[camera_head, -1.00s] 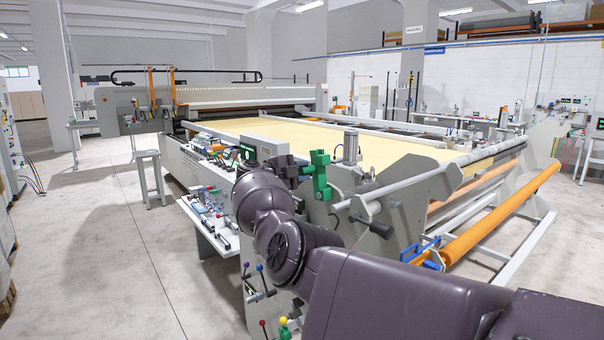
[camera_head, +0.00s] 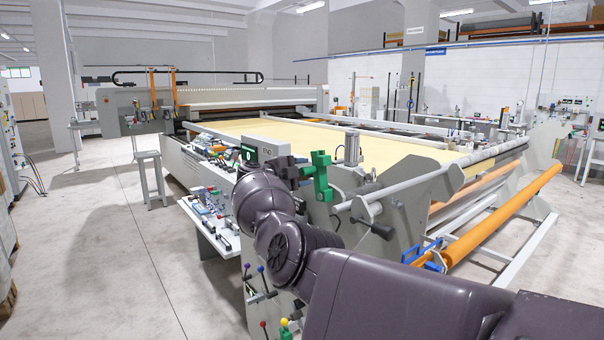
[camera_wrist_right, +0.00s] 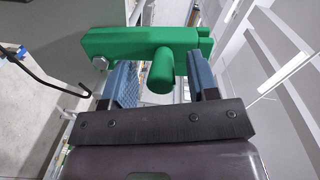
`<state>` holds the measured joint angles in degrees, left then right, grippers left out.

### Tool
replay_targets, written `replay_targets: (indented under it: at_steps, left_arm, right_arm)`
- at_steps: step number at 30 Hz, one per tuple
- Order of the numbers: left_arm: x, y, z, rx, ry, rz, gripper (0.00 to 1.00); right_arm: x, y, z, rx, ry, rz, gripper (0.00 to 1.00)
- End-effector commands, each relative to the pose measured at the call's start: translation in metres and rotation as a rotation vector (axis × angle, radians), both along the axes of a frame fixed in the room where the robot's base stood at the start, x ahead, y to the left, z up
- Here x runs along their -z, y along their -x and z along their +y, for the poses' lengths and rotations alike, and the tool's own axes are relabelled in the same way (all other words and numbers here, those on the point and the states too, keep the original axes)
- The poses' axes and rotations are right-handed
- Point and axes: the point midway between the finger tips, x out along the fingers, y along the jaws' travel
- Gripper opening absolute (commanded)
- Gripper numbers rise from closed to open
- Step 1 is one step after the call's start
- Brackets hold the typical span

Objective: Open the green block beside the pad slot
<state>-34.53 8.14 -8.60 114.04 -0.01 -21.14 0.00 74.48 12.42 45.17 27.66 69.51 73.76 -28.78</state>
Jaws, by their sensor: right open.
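The green block (camera_head: 320,178) is at the near end of the machine, beside a grey side plate. In the right wrist view the green block (camera_wrist_right: 118,42) lies across the top, with a round green peg (camera_wrist_right: 160,72) sticking out toward the camera. My right gripper (camera_wrist_right: 160,66) is open, with one blue-grey finger on each side of the peg. I cannot tell if either finger touches it. In the head view my right gripper (camera_head: 291,172) is at the left of the block, partly hidden by my wrist. My left gripper is not in view. I cannot make out a pad slot.
A black bent rod (camera_wrist_right: 42,78) is left of my fingers in the wrist view. The grey side plate (camera_head: 385,215) and an orange roller (camera_head: 500,215) are to the right. A white shelf with small parts (camera_head: 208,212) is to the left.

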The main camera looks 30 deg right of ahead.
Motion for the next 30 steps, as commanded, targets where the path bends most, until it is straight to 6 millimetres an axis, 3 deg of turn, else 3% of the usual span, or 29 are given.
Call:
replay_targets:
  at_steps: [5, 18, 24, 30]
  left_arm:
    - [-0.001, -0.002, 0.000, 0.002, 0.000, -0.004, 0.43]
    - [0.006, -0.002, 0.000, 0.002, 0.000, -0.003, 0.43]
    - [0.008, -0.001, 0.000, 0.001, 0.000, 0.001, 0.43]
    - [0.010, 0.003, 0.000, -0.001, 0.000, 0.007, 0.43]
  right_arm:
    - [-0.001, 0.001, 0.017, -0.002, -0.001, 0.000, 0.54]
    - [-0.006, 0.006, 0.090, -0.002, -0.001, 0.000, 0.54]
    - [-0.008, 0.007, 0.105, -0.002, -0.001, 0.000, 0.54]
    - [-0.009, 0.008, 0.107, -0.001, 0.000, 0.000, 0.54]
